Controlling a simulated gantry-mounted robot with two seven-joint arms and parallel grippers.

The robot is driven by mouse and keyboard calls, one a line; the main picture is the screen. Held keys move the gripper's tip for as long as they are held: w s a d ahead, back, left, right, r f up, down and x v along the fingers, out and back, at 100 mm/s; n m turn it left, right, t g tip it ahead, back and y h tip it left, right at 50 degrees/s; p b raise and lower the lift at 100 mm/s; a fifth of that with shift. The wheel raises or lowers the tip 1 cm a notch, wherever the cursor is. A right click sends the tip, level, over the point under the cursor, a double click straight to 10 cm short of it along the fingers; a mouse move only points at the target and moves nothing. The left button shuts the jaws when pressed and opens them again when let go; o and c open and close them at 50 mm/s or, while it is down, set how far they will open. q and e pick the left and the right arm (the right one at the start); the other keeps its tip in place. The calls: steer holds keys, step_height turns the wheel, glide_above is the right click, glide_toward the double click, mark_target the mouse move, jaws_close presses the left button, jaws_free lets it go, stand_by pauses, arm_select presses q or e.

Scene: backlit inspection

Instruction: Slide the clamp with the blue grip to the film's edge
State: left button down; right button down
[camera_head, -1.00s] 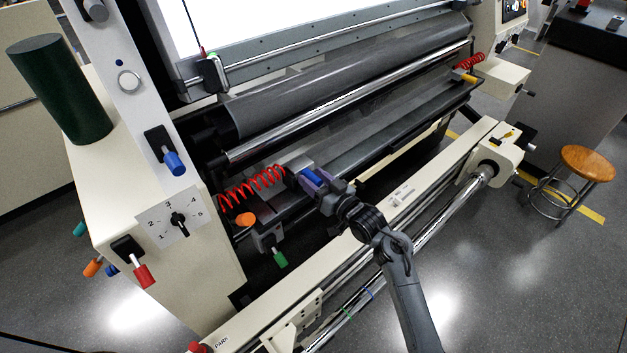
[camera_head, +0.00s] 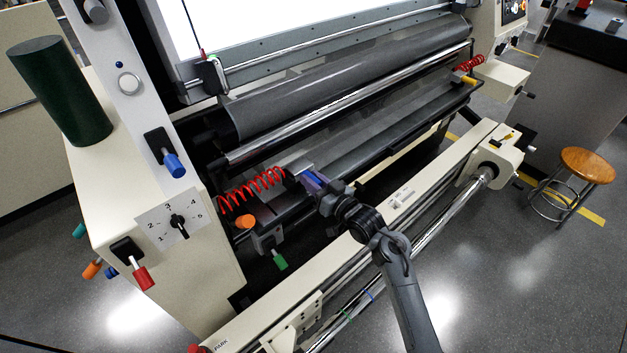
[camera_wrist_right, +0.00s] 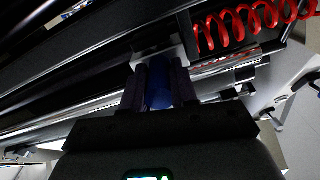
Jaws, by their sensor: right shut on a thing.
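The clamp (camera_head: 299,167) is a light grey block on the dark rail at the left end of the machine, beside a red coiled hose. Its blue grip (camera_wrist_right: 158,86) shows between the two dark fingers in the right wrist view. My right gripper (camera_head: 317,186) is shut on this grip and hides most of it in the head view. The film (camera_head: 350,76) appears as a dark grey glossy web on the roller above the rail; its exact edge near the clamp is hard to make out. My left gripper is not in view.
The red coil (camera_head: 252,189) runs left of the clamp to the cream housing. An orange knob (camera_head: 245,221) and a green-handled lever (camera_head: 280,260) sit below it. A yellow-gripped part (camera_head: 464,79) stands at the rail's far right end. The rail between looks clear.

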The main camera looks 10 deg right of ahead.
steer(key=shift+s+a+r+p, duration=0.15)
steer(key=shift+a+p, duration=0.2)
steer(key=shift+a, duration=0.05)
steer(key=s+a+p, duration=0.1)
steer(key=a, duration=0.1)
steer(key=s+a+p, duration=0.1)
steer(key=a, duration=0.2)
steer(key=s+a+p, duration=0.2)
steer(key=a, duration=0.1)
steer(key=shift+s+a, duration=0.1)
steer(key=shift+f, duration=0.2)
steer(key=c, duration=0.9)
jaws_free()
steer(key=p+v, duration=0.1)
steer(key=v, duration=0.9)
steer(key=shift+s+d+p, duration=0.3)
